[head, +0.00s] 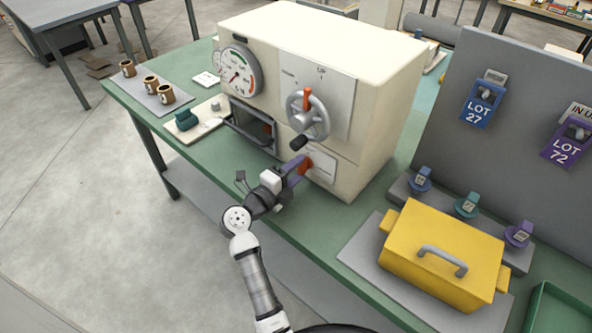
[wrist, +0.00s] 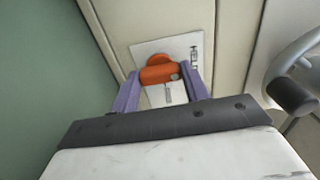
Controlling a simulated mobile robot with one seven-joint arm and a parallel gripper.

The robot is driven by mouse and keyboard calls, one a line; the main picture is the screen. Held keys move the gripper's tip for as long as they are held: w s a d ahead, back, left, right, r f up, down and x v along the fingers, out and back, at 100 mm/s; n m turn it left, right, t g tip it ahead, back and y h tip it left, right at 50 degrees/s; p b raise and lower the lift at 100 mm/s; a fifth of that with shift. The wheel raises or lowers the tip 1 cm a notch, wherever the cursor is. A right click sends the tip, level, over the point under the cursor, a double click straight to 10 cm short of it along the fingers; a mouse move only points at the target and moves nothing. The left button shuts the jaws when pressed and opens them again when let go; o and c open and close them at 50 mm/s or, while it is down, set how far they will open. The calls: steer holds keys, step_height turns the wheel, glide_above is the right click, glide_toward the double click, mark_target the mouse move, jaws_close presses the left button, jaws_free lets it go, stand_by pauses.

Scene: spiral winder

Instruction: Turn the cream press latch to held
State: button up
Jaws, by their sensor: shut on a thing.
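The cream press (head: 385,100) stands on the green bench. Its latch is an orange handle (head: 305,164) on a pale plate (head: 321,166) low on the front face, below the handwheel. The orange latch handle also shows in the wrist view (wrist: 160,74), lying roughly crosswise on the plate with a round hub behind it. My gripper (head: 299,168) reaches it from the front. Its purple fingers (wrist: 161,88) sit at either end of the orange handle and are shut on it.
The handwheel (head: 307,115) with a dark knob (head: 299,142) juts out just above my gripper. An open chamber with a bar handle (head: 249,137) is to the left. A yellow lidded box (head: 443,254) stands to the right on a grey mat.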

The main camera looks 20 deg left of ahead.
steer(key=o, duration=1)
steer(key=b+v, duration=0.4)
steer(key=v, duration=1)
steer(key=shift+w, duration=0.1)
steer(key=shift+r, duration=0.15)
